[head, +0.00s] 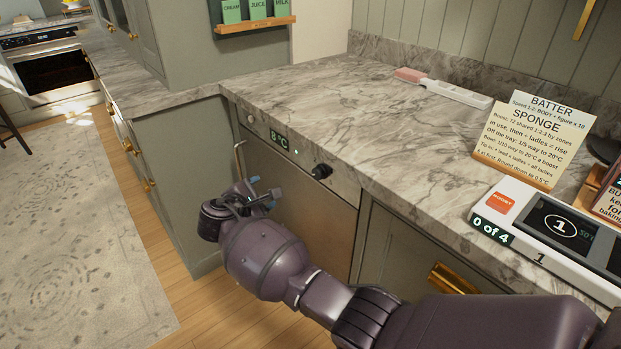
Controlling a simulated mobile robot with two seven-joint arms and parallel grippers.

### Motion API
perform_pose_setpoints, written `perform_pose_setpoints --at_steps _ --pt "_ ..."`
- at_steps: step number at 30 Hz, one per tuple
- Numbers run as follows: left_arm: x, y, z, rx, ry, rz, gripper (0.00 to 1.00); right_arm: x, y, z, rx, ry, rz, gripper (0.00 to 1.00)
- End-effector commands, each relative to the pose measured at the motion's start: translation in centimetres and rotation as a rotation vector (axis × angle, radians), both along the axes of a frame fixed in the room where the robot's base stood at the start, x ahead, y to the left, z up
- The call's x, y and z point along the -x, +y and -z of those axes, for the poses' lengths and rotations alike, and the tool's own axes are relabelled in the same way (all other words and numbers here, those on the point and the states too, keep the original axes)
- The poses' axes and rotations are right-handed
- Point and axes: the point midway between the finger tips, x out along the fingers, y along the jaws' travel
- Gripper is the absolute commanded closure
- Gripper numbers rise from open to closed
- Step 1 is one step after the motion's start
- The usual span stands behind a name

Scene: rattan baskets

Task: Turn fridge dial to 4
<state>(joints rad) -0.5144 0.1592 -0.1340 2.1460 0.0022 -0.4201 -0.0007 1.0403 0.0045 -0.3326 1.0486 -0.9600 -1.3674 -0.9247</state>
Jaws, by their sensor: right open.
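The fridge (318,221) is an under-counter unit with a steel front. Its control strip has a small lit display (279,138) reading 8°C. A black round dial (322,171) sits to the right of the display; its setting marks are too small to read. My right gripper (268,194) is open and empty in front of the fridge, left of and below the dial, apart from it. My left gripper is not in view.
A marbled counter (330,95) overhangs the fridge. On it are a batter sponge card (533,135), a white device (545,225) showing "0 of 4", and a pink-and-white stick (440,88). A gold handle (452,279) juts from the right cabinet. Floor at left is clear.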

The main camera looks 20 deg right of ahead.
Motion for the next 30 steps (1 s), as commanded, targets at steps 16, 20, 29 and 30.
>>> perform_pose_setpoints --at_steps 16,20,29,30 --pt "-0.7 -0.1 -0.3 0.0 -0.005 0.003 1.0 3.5 -3.8 -2.1 0.716 0.486 0.313 0.35" --pt "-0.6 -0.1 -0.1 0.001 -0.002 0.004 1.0 3.1 -4.9 -2.0 0.717 0.488 0.314 0.35" --pt "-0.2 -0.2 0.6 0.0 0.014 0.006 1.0 1.4 -9.6 -1.8 0.715 0.489 0.313 0.35" --pt "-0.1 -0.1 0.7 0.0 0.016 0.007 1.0 1.2 -10.2 -1.8 0.715 0.489 0.313 0.35"
